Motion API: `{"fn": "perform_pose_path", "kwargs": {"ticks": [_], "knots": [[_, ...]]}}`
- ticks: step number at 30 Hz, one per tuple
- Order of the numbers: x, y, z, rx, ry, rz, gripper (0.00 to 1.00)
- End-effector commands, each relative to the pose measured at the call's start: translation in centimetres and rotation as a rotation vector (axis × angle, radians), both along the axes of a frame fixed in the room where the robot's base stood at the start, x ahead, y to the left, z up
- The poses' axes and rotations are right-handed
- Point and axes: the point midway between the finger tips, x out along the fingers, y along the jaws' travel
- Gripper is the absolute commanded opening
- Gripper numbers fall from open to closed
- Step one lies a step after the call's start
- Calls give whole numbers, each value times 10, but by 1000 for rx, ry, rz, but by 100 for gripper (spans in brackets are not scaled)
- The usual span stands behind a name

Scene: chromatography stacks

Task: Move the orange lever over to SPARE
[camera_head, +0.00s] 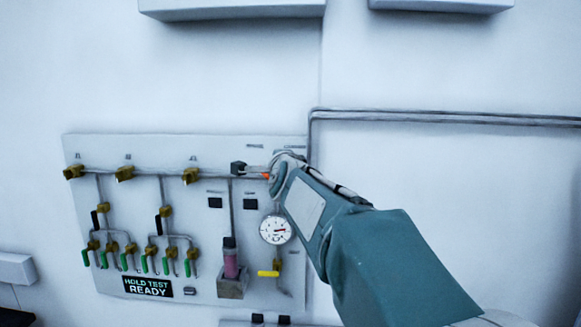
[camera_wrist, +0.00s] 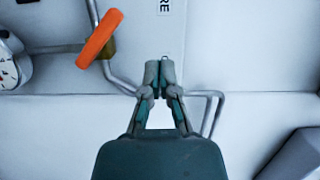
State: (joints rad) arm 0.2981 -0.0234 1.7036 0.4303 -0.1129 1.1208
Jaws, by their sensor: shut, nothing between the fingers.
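The orange lever (camera_wrist: 99,38) shows in the wrist view at upper left, lying diagonally across a brass valve body (camera_wrist: 108,48) on a grey pipe. In the head view only a small bit of the orange lever (camera_head: 266,176) shows, mostly hidden by my gripper and wrist. My gripper (camera_wrist: 160,66) is shut and empty. In the wrist view its fingertips are to the right of the lever and a little lower, with a visible gap between them. A label (camera_wrist: 164,6) ending in "RE" is cut off at the top edge; the rest of its text is out of view.
The white panel (camera_head: 190,240) carries several brass valves with green and black handles, a round gauge (camera_head: 275,229), a yellow lever (camera_head: 268,274) and a pink-filled column (camera_head: 231,265). Pipes (camera_head: 440,117) run along the wall to the right.

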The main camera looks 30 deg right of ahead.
Motion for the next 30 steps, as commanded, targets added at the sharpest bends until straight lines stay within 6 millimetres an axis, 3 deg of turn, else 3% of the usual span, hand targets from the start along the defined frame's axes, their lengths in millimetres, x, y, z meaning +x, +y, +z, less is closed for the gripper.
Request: {"fn": "perform_pose_path", "kwargs": {"ticks": [6, 15, 30], "knots": [[-37, 19, 6, -2, -2, 1, 0], [-70, 33, 12, -1, -2, 1, 0], [-90, 42, 15, -2, 0, 1, 0]]}}
